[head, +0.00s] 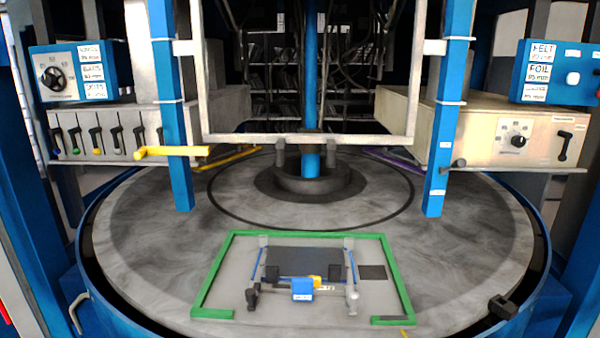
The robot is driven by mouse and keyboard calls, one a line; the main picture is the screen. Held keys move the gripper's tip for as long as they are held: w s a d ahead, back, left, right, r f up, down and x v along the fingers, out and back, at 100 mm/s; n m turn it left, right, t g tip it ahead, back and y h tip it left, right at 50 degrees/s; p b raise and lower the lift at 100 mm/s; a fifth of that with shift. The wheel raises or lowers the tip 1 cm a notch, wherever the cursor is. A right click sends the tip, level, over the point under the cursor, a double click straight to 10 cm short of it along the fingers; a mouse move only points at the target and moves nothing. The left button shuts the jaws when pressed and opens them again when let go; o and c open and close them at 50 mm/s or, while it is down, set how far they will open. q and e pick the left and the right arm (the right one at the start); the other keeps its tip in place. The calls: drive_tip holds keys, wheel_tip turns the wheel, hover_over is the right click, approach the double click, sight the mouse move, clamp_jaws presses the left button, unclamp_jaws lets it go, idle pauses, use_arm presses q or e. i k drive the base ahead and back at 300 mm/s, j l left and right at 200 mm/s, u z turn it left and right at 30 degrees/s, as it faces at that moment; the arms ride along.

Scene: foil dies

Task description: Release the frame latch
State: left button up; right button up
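A small hinged-looking frame (350,265) with thin blue side strips lies on a grey plate inside a green border (222,262) on the round table. At its front edge sits a blue block (302,286) with a white label too small to read. An orange-yellow piece (317,281) shows just behind the block's right side. I cannot tell for certain which part is the frame latch, or whether it is engaged. A dark flat panel (303,258) lies within the frame. Neither of my grippers is in view.
The round grey table (150,235) is mostly clear around the green border. Blue posts (172,110) (447,110) and a pale upright frame (300,139) stand over it. A yellow bar (172,151) juts in at left. Control boxes with knobs flank both sides. A dark clamp-like part (503,307) sits at lower right.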

sight(141, 152)
drive_tip(key=j+z, duration=0.1)
drive_tip(key=j, duration=0.4)
drive_tip(key=j+z, duration=0.1)
drive_tip(key=j, duration=0.35)
drive_tip(key=k+j+z, duration=0.1)
drive_tip(key=j, duration=0.35)
drive_tip(key=k+j+z, duration=0.1)
drive_tip(key=j, duration=0.4)
drive_tip(key=k+j+z, duration=0.1)
drive_tip(key=j, duration=0.35)
drive_tip(key=k+j+z, duration=0.1)
drive_tip(key=j, duration=0.35)
